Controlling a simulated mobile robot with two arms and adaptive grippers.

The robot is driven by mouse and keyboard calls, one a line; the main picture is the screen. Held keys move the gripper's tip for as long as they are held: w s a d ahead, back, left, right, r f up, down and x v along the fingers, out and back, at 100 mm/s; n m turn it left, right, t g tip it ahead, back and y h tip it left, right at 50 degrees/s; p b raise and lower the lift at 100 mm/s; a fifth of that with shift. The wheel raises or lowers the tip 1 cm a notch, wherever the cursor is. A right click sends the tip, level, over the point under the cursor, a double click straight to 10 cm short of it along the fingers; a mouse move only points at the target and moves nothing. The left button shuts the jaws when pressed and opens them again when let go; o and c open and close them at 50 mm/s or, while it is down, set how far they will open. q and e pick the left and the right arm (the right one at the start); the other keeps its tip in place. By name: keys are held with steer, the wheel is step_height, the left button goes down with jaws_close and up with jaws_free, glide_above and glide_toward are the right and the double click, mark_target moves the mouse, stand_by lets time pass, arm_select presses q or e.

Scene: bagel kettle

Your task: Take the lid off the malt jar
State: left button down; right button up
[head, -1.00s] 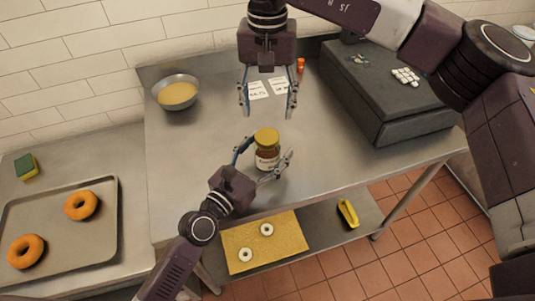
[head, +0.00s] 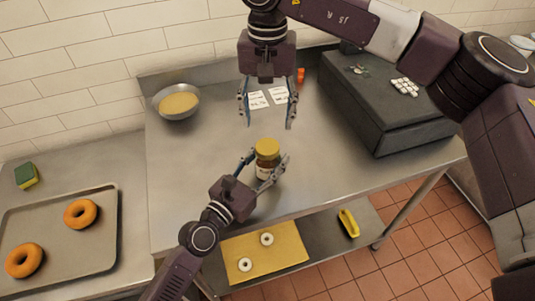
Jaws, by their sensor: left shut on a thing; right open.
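The malt jar (head: 264,171) stands upright on the steel table, dark brown with a pale label. Its yellow lid (head: 267,147) is on top. My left gripper (head: 266,168) is shut on the jar's body, one finger on each side, below the lid. My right gripper (head: 268,123) is open and empty, pointing down, behind and above the jar with a gap between its fingertips and the lid.
A bowl of yellow mixture (head: 177,102) stands at the table's back left. White cards (head: 259,100) and a small orange-red item (head: 300,76) lie behind the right gripper. A dark grey box (head: 385,95) fills the right side. A tray (head: 105,245) with bagels is at left.

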mark_target(268, 146)
steer(key=m, duration=0.4)
steer(key=shift+m, duration=0.3)
steer(key=m, duration=2.3)
steer(key=shift+m, duration=0.3)
steer(key=m, duration=0.4)
steer(key=shift+m, duration=0.4)
steer(key=m, duration=1.6)
steer(key=shift+f, duration=4)
